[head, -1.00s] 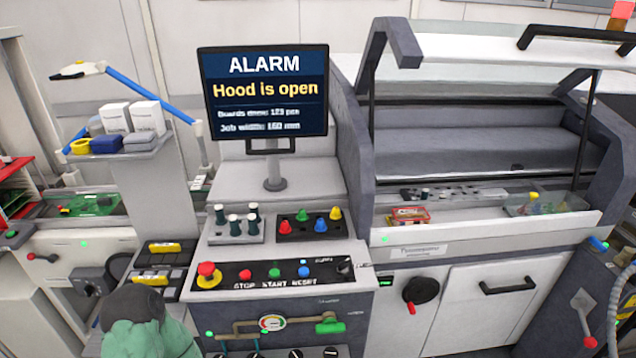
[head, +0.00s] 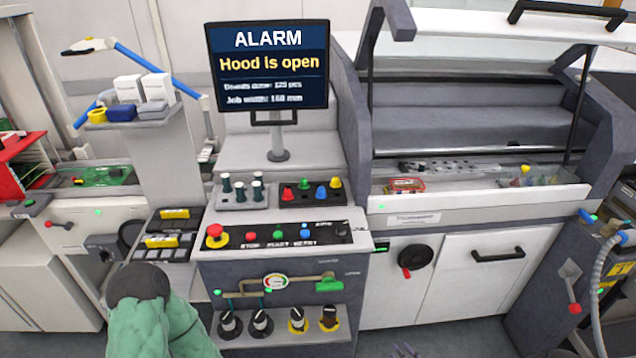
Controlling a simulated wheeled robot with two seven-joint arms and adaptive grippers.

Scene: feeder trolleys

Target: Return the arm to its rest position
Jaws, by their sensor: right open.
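My right gripper (head: 405,350) shows only as small dark tips at the bottom edge, low in front of the white cabinet doors. It is open, and I see nothing between the tips. It looks apart from the machine front. A green arm link of mine with a dark rounded end rises at the lower left, in front of the control cabinet's left side. My left gripper is not visible. The monitor (head: 268,66) reads "ALARM, Hood is open". The machine hood (head: 470,100) stands raised at the right.
The control panel (head: 285,240) with coloured buttons stands ahead, above a shelf with several dark knobs (head: 262,322). A grey hose (head: 598,285) hangs right. Floor shows at the bottom right.

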